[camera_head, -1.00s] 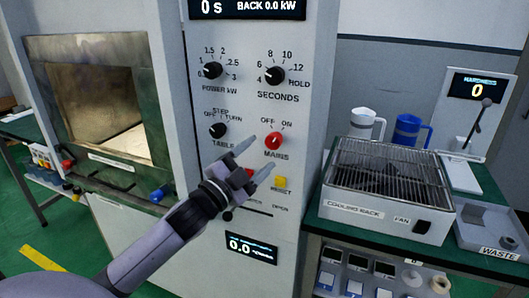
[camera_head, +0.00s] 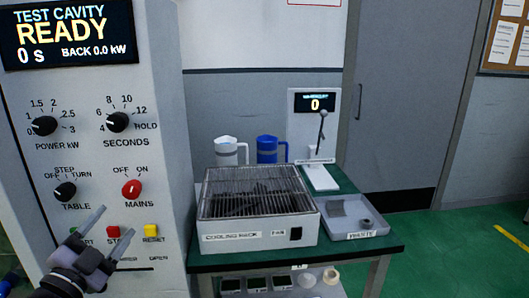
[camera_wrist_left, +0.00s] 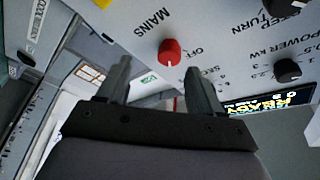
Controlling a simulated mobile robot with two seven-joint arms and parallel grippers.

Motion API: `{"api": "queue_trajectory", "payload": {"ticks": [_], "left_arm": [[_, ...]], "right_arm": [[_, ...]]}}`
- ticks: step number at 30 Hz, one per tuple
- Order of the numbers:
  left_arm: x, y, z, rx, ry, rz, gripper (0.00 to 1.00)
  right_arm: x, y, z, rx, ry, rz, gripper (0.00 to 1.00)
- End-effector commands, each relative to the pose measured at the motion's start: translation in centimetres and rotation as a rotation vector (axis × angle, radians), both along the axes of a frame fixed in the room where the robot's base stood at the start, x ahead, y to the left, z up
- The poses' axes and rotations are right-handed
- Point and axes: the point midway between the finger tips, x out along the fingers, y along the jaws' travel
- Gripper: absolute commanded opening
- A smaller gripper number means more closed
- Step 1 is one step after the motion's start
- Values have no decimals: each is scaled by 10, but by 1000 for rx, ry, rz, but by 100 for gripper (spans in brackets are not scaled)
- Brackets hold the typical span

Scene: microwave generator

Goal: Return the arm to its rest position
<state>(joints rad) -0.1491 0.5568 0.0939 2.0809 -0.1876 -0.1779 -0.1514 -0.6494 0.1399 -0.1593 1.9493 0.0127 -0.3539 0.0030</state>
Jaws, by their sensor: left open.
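My left gripper (camera_head: 107,240) is at the lower left of the head view, in front of the generator's control panel (camera_head: 95,190). Its two fingers are apart with nothing between them. It stands just below the red MAINS knob (camera_head: 131,189) and near the red stop button (camera_head: 113,232) and yellow reset button (camera_head: 151,231). In the left wrist view the open fingers (camera_wrist_left: 158,85) frame the red MAINS knob (camera_wrist_left: 169,52), with a visible gap to it. The display (camera_head: 67,35) reads READY, 0 s. My right gripper is not in view.
A cooling rack (camera_head: 258,200) stands on the green-topped table (camera_head: 345,247) to the right. Behind it are a white jug (camera_head: 228,152) and a blue jug (camera_head: 267,150). A hardness tester (camera_head: 318,140) and a waste tray (camera_head: 350,218) are beside it. Green floor (camera_head: 450,250) is clear farther right.

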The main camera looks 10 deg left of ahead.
Motion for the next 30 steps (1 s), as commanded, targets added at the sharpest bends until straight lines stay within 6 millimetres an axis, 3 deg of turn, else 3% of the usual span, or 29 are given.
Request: {"api": "queue_trajectory", "payload": {"ticks": [5, 9, 12, 15, 21, 30], "left_arm": [[-24, -25, -103, -202, 238, -4, 66], [-68, -61, -196, -409, 475, 11, 66], [-107, -89, -249, -545, 628, 29, 66], [-144, -115, -286, -656, 751, 51, 66], [-186, -146, -321, -778, 883, 81, 66], [-190, -149, -323, -791, 895, 84, 66]], "right_arm": [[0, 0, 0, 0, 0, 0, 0], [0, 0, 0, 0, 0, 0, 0], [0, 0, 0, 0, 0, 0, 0], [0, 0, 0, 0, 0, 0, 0], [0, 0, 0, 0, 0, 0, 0], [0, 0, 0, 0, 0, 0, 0]]}}
